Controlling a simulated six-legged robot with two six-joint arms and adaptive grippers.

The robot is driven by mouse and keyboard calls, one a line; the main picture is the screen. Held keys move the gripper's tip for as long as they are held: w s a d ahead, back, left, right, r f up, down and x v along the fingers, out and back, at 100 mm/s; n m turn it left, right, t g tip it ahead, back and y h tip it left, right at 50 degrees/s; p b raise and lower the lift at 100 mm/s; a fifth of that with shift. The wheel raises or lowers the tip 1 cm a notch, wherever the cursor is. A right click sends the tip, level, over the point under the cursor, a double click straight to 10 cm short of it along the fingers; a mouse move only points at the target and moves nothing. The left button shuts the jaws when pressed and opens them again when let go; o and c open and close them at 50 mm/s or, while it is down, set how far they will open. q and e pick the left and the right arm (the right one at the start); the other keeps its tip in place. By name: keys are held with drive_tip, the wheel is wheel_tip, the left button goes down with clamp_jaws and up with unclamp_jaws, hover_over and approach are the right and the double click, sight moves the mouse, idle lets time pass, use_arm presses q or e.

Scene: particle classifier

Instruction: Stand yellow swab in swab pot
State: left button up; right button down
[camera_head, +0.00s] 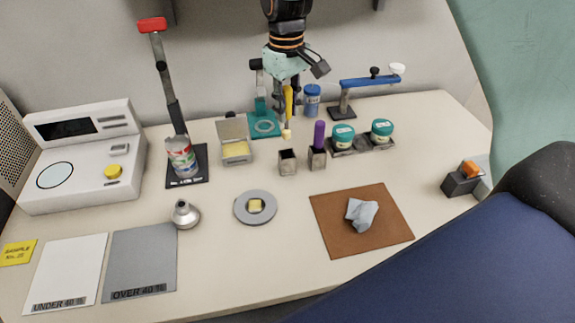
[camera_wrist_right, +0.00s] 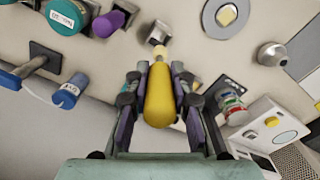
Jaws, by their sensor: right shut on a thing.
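The yellow swab (camera_head: 288,104) hangs upright, pale tip down, in my right gripper (camera_head: 287,88). In the right wrist view my right gripper (camera_wrist_right: 158,78) is shut on the swab's yellow handle (camera_wrist_right: 160,97). The swab's pale tip (camera_head: 287,134) is above and slightly behind an empty-looking small grey square pot (camera_head: 288,167), apart from it in the head view. In the wrist view that pot (camera_wrist_right: 159,30) shows just beyond the tip. Another square pot (camera_head: 317,161) beside it holds a purple swab (camera_head: 319,135). My left gripper is not in view.
Two teal-lidded jars (camera_head: 343,135) stand in a rack at the right of the pots. An open box with yellow contents (camera_head: 235,150) is at the left. A teal stand (camera_head: 264,125) and a blue jar (camera_head: 312,100) are behind. A grey disc (camera_head: 241,214) lies in front.

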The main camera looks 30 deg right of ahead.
sight(289, 140)
drive_tip(key=f, duration=0.5)
drive_tip(key=shift+d+f+b, duration=0.2)
drive_tip(key=shift+f+b, duration=0.1)
drive_tip(key=shift+f, duration=0.05)
drive_tip(key=shift+w+a+f, duration=0.15)
drive_tip(key=shift+f, duration=0.4)
drive_tip(key=f, duration=0.2)
drive_tip(key=shift+s+f, duration=0.3)
drive_tip(key=shift+f, duration=0.1)
drive_tip(key=shift+d+f, duration=0.2)
drive_tip(key=shift+f, duration=0.05)
drive_tip(key=shift+w+a+f, duration=0.1)
drive_tip(key=shift+w, duration=0.2)
drive_tip(key=shift+s, duration=0.1)
